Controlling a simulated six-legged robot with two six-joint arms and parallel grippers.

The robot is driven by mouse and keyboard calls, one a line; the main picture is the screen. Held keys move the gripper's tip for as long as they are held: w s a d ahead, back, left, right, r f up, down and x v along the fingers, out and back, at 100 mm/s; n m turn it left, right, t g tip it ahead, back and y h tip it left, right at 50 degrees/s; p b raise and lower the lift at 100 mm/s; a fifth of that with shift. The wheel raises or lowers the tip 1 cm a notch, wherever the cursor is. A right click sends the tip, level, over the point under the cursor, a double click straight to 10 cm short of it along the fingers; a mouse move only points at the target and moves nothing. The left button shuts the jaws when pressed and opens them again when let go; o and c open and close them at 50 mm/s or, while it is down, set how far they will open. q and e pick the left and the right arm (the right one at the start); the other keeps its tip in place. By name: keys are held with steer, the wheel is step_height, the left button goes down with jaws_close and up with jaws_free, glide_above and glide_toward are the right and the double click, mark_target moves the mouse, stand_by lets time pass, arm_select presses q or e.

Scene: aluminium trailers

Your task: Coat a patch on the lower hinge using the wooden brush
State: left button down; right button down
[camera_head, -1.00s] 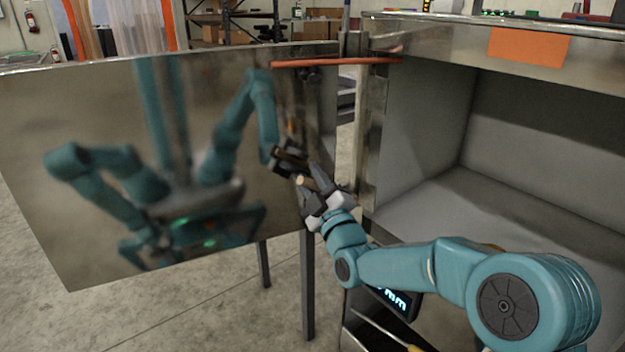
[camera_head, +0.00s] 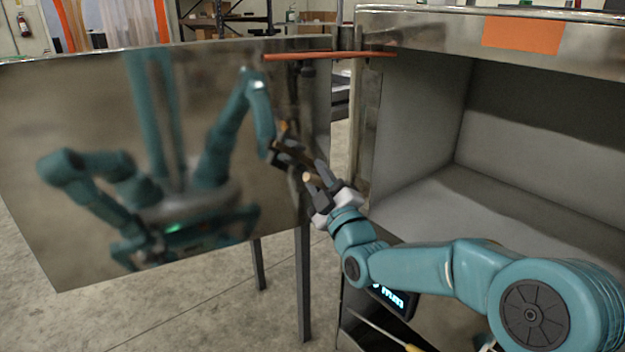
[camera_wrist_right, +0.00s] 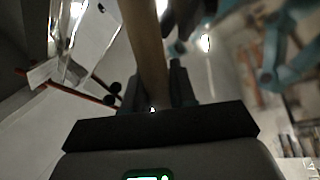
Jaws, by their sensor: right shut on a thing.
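My right gripper (camera_head: 320,190) is in front of the open door's right edge, beside the gap to the trailer box. It is shut on the wooden brush, whose tan end (camera_head: 307,178) shows between the fingers. In the right wrist view the brush's wooden handle (camera_wrist_right: 146,45) runs up from between the jaws; its bristles are not clear. I cannot make out the lower hinge; the gripper and arm cover part of the door edge. My left gripper shows only as a blurred reflection in the door.
The shiny metal door (camera_head: 60,180) stands open on the left. An orange rod (camera_head: 325,56) crosses the top of the gap. The open trailer box (camera_head: 410,130) is on the right. A yellow-handled tool (camera_head: 412,347) lies low, below my right arm.

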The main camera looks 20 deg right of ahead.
steer(key=shift+s+d+b, duration=0.3)
steer(key=shift+s+b, duration=0.2)
steer(key=shift+s, duration=0.4)
steer(key=shift+r, duration=0.45)
steer(key=shift+w+a, duration=0.3)
steer(key=shift+w, duration=0.7)
steer(key=shift+w+a, duration=0.3)
steer(key=shift+w, duration=0.65)
steer(key=shift+r, duration=0.4)
steer(key=s+b, duration=0.1)
steer(key=s, duration=0.1)
steer(key=s+d+b, duration=0.1)
steer(key=b, duration=0.1)
steer(key=shift+s+d, duration=0.2)
steer(key=shift+s, duration=0.2)
steer(key=shift+r, duration=0.1)
